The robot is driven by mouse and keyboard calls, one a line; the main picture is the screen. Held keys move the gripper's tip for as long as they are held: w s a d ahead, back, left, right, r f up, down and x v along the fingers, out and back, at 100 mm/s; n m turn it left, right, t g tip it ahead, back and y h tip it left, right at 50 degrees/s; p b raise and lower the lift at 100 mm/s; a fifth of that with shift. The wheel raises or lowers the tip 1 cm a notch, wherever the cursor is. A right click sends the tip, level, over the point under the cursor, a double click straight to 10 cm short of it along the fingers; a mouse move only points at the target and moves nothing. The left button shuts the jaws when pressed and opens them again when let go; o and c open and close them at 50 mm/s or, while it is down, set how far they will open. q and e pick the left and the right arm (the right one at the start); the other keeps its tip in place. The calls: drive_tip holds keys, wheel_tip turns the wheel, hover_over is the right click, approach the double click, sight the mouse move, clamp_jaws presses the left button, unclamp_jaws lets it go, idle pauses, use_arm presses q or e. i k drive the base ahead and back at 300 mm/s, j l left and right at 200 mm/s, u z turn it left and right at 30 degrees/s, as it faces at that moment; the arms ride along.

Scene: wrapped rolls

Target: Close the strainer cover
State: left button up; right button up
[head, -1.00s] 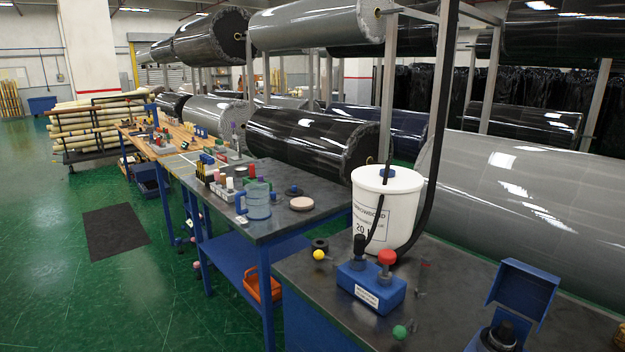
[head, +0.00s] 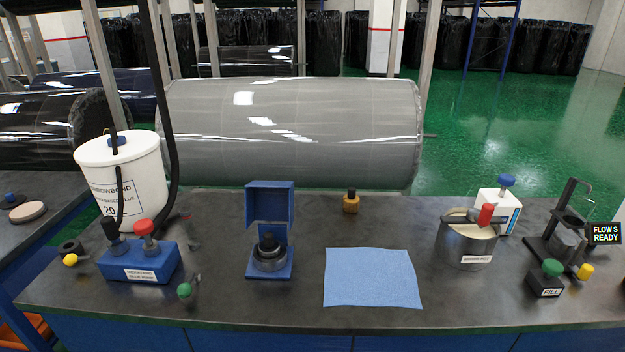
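A blue unit that looks like the strainer (head: 284,272) stands on the dark worktop, left of the middle in the head view. A dark round fitting (head: 268,250) sits in it. Its blue cover (head: 270,200) is open, standing raised at the back of the unit above the fitting. Neither of my grippers shows in the head view.
A white bucket (head: 135,180) and a blue box with red and black knobs (head: 138,265) stand to the left. A blue cloth (head: 372,278) lies right of the strainer. A metal pot (head: 468,245) and a dark stand (head: 560,240) are farther right. A small amber bottle (head: 351,203) stands behind the cloth.

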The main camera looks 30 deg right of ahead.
sight(272, 201)
drive_tip(key=z, duration=0.75)
drive_tip(key=i+j, duration=0.15)
drive_tip(key=j, duration=0.15)
drive_tip(key=i+j+u, duration=0.15)
drive_tip(key=i+j, duration=0.05)
drive_tip(key=j, duration=0.1)
